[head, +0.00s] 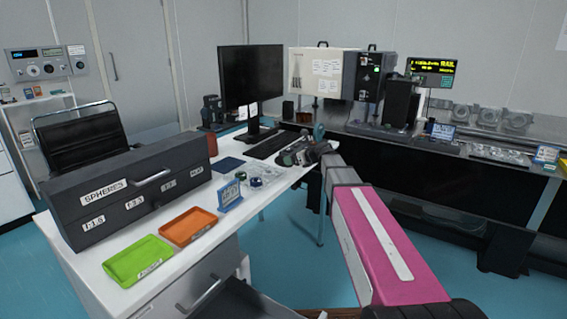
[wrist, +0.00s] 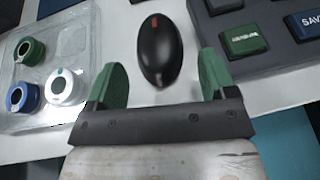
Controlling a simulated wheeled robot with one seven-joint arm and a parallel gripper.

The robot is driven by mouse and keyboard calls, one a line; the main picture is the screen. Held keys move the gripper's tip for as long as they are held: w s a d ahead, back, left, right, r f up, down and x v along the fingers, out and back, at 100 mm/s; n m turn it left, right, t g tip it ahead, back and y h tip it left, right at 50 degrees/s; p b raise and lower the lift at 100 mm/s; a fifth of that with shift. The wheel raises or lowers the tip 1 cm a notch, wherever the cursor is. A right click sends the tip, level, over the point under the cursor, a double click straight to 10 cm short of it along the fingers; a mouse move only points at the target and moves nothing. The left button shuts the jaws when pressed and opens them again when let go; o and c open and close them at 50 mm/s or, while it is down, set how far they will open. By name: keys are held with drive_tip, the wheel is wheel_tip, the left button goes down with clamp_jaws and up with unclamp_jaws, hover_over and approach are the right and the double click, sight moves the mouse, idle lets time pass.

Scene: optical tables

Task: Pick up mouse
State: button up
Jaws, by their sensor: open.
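The mouse (wrist: 160,50) is black with a small red-orange mark near its far end, and it lies on the white desk in the wrist view. My gripper (wrist: 164,80) is open, its two green fingertips apart on either side of the mouse's near end. The mouse sits beyond and between the fingers, and I see no contact. In the head view my gripper (head: 318,134) is over the desk's far right end, and I cannot make out the mouse there.
In the wrist view, a clear tray (wrist: 92,22) with several round parts lies left, and a dark keypad (wrist: 275,50) lies right. In the head view, a monitor (head: 250,80), keyboard (head: 272,145), blue sign (head: 230,194) and green tray (head: 137,260) stand on the white desk (head: 205,252).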

drive_tip(key=shift+x, duration=2.65)
drive_tip(key=shift+s+a, duration=0.1)
drive_tip(key=shift+s, duration=0.1)
drive_tip(key=c, duration=0.7)
